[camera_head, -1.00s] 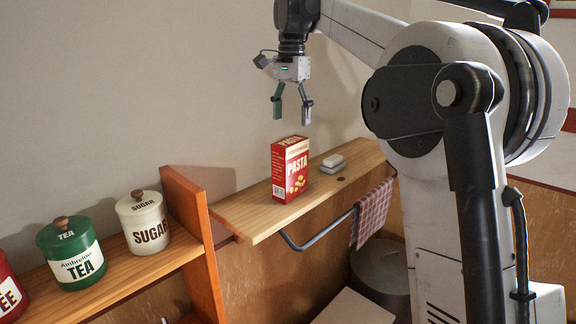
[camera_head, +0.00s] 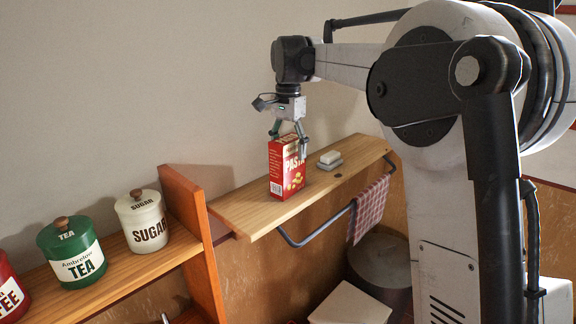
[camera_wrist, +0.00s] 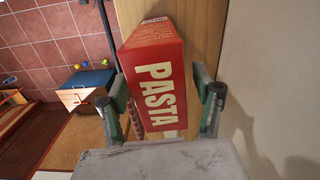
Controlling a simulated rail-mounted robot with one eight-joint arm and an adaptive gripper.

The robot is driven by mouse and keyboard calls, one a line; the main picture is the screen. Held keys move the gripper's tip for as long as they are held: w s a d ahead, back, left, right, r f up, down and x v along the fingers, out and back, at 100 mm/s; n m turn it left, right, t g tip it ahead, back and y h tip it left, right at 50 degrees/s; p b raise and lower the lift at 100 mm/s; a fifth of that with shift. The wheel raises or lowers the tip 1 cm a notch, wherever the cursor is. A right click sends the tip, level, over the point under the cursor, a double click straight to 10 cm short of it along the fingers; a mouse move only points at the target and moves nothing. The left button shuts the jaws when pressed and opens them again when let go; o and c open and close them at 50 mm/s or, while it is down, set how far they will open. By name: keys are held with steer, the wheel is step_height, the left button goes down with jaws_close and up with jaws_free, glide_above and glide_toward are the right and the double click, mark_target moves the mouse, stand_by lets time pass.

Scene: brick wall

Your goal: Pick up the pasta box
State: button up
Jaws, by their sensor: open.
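The red pasta box (camera_head: 284,179) stands upright on the wooden wall shelf (camera_head: 238,212) in the head view. My gripper (camera_head: 289,142) is open and points down over the top of the box, one finger on either side. In the wrist view the box (camera_wrist: 152,80) fills the middle, its PASTA lettering showing, between the two open fingers of my gripper (camera_wrist: 160,108). A gap shows beside the right finger; the left finger is close to the box, and I cannot tell whether it touches.
A soap bar on a dish (camera_head: 330,160) sits right of the box on the same shelf. A checked towel (camera_head: 371,210) hangs on the rail below.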

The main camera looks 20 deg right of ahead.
steer(key=shift+f+p, duration=0.4)
steer(key=shift+f, duration=1.5)
jaws_close()
